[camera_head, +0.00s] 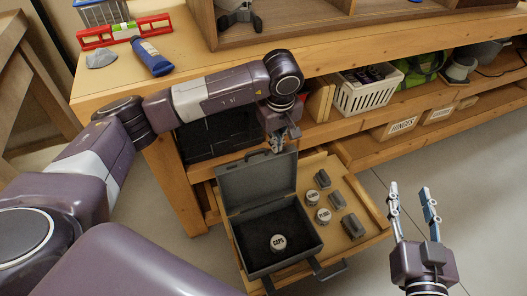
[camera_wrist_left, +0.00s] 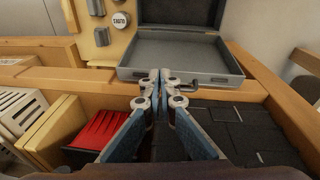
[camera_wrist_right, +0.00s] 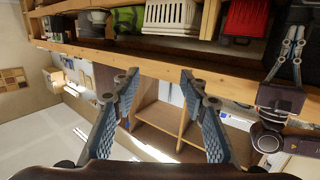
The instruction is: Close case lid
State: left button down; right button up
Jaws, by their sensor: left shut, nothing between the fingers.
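The grey case stands in the pulled-out wooden drawer with its lid (camera_head: 258,180) raised on the bench side. Its base (camera_head: 285,262) has a dark lining and a round container marked CAPS (camera_head: 277,242) inside. My left gripper (camera_head: 277,145) is shut and empty, close to the upper edge of the lid; I cannot tell whether it touches. In the left wrist view, the closed fingertips (camera_wrist_left: 158,76) are beside the lid's edge, with the grey lid (camera_wrist_left: 180,52) beyond them. My right gripper (camera_head: 413,192) is open and empty, right of the drawer over the floor.
Several small containers and dark blocks (camera_head: 350,226) lie in the drawer (camera_head: 318,163) right of the case. The workbench (camera_head: 185,62) rises behind, with a white basket (camera_head: 366,95) and labelled bins on its shelves. Clear floor lies right of the drawer.

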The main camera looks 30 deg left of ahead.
pick_arm(q)
jog(key=w+a+r+m+t+y, duration=0.1)
jog(key=w+a+r+y, duration=0.1)
jog(key=a, duration=0.3)
jog(key=b, duration=0.2)
send_over(260, 154)
jog(key=s+d, duration=0.1)
notch_tip(260, 154, down, 5)
jog(key=shift+r, duration=0.1)
jog(key=b+x, duration=0.1)
jog(key=x, duration=0.3)
pick_arm(e)
jog(key=s+r+t+y, duration=0.1)
jog(key=s+r+t, duration=0.2)
jog(key=r, duration=0.6)
jog(key=s+r+t+y, duration=0.2)
jog(key=r+t, duration=0.3)
jog(key=r, duration=0.4)
jog(key=shift+s+t, duration=0.4)
jog(key=shift+s, duration=0.45)
jog(key=shift+a, duration=0.1)
